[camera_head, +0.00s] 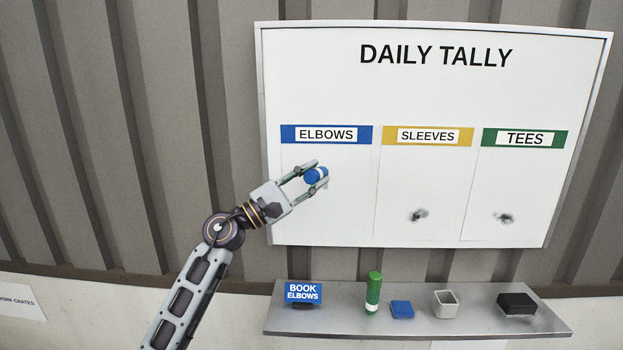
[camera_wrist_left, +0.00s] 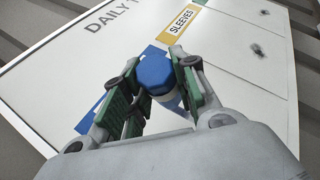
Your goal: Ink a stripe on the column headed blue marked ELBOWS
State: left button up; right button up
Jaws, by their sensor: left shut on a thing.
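The tally board (camera_head: 330,90) hangs on the wall, with a blue ELBOWS header (camera_head: 287,133) over its left column. My left gripper (camera_head: 317,172) is shut on a blue marker (camera_head: 314,177) in front of that column, below the header. In the left wrist view the marker (camera_wrist_left: 153,71) sits between both finger pads, its blue end facing the camera. Whether its tip touches the board is hidden, and I cannot tell if any ink lies behind it. My right gripper is not in view.
A shelf (camera_head: 350,318) below the board holds a blue BOOK ELBOWS sign (camera_head: 303,292), a green marker (camera_head: 373,291), a blue block (camera_head: 402,309), a whitish open box (camera_head: 446,303) and a black block (camera_head: 516,304). Dark smudges mark the SLEEVES (camera_head: 418,215) and TEES (camera_head: 504,217) columns.

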pick_arm(q)
jog(key=shift+w+b, duration=0.4)
jog(key=shift+w, duration=0.1)
dwell(0.7)
jog(key=shift+w+b, duration=0.35)
jog(key=shift+w, duration=0.05)
dwell(0.3)
notch_tip(320, 180, down, 3)
jog(key=b, duration=0.4)
dwell(0.4)
jog(key=shift+s, duration=0.1)
notch_tip(320, 180, down, 3)
jog(key=b, duration=0.4)
dwell(0.6)
jog(key=shift+r, duration=0.1)
